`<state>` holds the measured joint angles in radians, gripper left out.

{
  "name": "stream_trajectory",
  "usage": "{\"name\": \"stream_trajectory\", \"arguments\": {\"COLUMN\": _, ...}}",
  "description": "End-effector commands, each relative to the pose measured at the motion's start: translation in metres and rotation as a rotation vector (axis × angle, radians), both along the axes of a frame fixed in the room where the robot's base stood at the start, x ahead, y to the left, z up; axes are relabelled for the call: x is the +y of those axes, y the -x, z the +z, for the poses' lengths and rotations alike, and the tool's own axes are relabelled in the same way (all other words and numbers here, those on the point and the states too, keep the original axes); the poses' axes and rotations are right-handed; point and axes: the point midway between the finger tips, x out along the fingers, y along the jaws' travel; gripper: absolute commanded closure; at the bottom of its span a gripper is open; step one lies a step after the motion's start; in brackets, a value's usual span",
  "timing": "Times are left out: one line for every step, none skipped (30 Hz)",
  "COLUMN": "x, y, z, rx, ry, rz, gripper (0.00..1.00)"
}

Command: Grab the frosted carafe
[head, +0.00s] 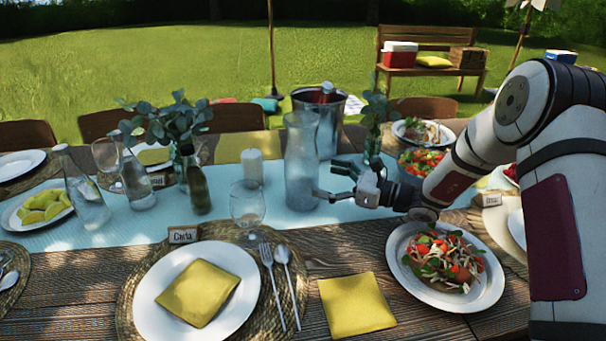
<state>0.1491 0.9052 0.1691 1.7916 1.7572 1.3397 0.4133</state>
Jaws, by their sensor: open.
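The frosted carafe (301,165) stands upright on the pale blue runner near the middle of the table. It is tall, greyish and translucent, with a flared top. My gripper (325,180) reaches in from the right at the height of the carafe's lower half. Its fingers are open and point left toward the carafe. One fingertip overlaps the carafe's right edge in the picture; I cannot tell whether it touches.
A metal ice bucket (333,128) with a bottle stands close behind the carafe. A white candle (252,168), a wine glass (247,205) and a dark green bottle (197,185) stand to its left. A salad plate (400,278) lies below my arm.

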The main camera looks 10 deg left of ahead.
Motion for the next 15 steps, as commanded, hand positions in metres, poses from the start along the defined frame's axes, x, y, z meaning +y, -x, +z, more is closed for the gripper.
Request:
{"name": "stream_trajectory", "arguments": {"x": 0.007, "y": -0.001, "z": -0.001, "rx": 0.000, "ry": 0.000, "rz": 0.002, "gripper": 0.03}}
{"name": "stream_trajectory", "arguments": {"x": 0.009, "y": -0.002, "z": -0.001, "rx": 0.000, "ry": 0.000, "rz": 0.002, "gripper": 0.03}}
{"name": "stream_trajectory", "arguments": {"x": 0.011, "y": -0.003, "z": 0.000, "rx": 0.000, "ry": 0.000, "rz": 0.001, "gripper": 0.03}}
{"name": "stream_trajectory", "arguments": {"x": 0.013, "y": -0.004, "z": 0.000, "rx": 0.000, "ry": 0.000, "rz": 0.000, "gripper": 0.03}}
{"name": "stream_trajectory", "arguments": {"x": 0.014, "y": -0.004, "z": 0.000, "rx": 0.000, "ry": 0.000, "rz": 0.000, "gripper": 0.03}}
{"name": "stream_trajectory", "arguments": {"x": 0.016, "y": -0.005, "z": 0.000, "rx": 0.000, "ry": 0.000, "rz": 0.001, "gripper": 0.03}}
{"name": "stream_trajectory", "arguments": {"x": 0.018, "y": -0.005, "z": -0.001, "rx": 0.000, "ry": 0.000, "rz": 0.002, "gripper": 0.03}}
{"name": "stream_trajectory", "arguments": {"x": 0.021, "y": -0.006, "z": -0.001, "rx": -0.001, "ry": 0.000, "rz": 0.003, "gripper": 0.03}}
{"name": "stream_trajectory", "arguments": {"x": 0.025, "y": -0.008, "z": -0.001, "rx": -0.002, "ry": 0.002, "rz": 0.003, "gripper": 0.03}}
{"name": "stream_trajectory", "arguments": {"x": 0.029, "y": -0.009, "z": -0.002, "rx": -0.002, "ry": 0.001, "rz": 0.003, "gripper": 0.03}}
{"name": "stream_trajectory", "arguments": {"x": 0.034, "y": -0.011, "z": -0.002, "rx": -0.002, "ry": 0.001, "rz": 0.004, "gripper": 0.03}}
{"name": "stream_trajectory", "arguments": {"x": 0.040, "y": -0.013, "z": -0.003, "rx": -0.002, "ry": 0.002, "rz": 0.004, "gripper": 0.03}}
{"name": "stream_trajectory", "arguments": {"x": 0.044, "y": -0.015, "z": -0.003, "rx": -0.001, "ry": 0.000, "rz": 0.004, "gripper": 0.03}}
{"name": "stream_trajectory", "arguments": {"x": 0.048, "y": -0.016, "z": -0.003, "rx": -0.001, "ry": 0.000, "rz": 0.004, "gripper": 0.03}}
{"name": "stream_trajectory", "arguments": {"x": 0.052, "y": -0.018, "z": -0.003, "rx": -0.001, "ry": 0.000, "rz": 0.003, "gripper": 0.03}}
